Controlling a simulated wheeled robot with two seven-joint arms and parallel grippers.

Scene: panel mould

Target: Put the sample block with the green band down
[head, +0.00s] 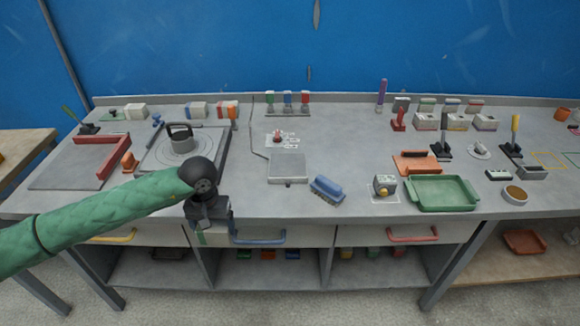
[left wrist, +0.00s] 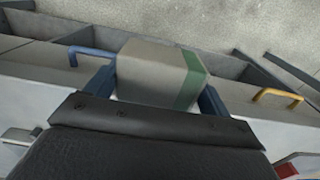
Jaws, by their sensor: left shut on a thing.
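The sample block with the green band (left wrist: 150,75) is a pale grey block, large in the left wrist view. Its green band (left wrist: 192,80) runs down near the right end. My left gripper (left wrist: 158,92) is shut on it, one blue finger on each side. In the head view my left gripper (head: 210,222) is at the bench's front edge, in front of the drawers. The block (head: 216,239) shows only partly below it there. I cannot tell whether it touches anything besides the fingers. My right gripper is in neither view.
The grey bench (head: 255,205) has bare room along its front, left of the blue brush (head: 327,190). A round plate with a dark weight (head: 181,137), a flat scale (head: 288,167) and a green tray (head: 441,191) stand on it. Drawer handles (head: 258,237) jut out below the edge.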

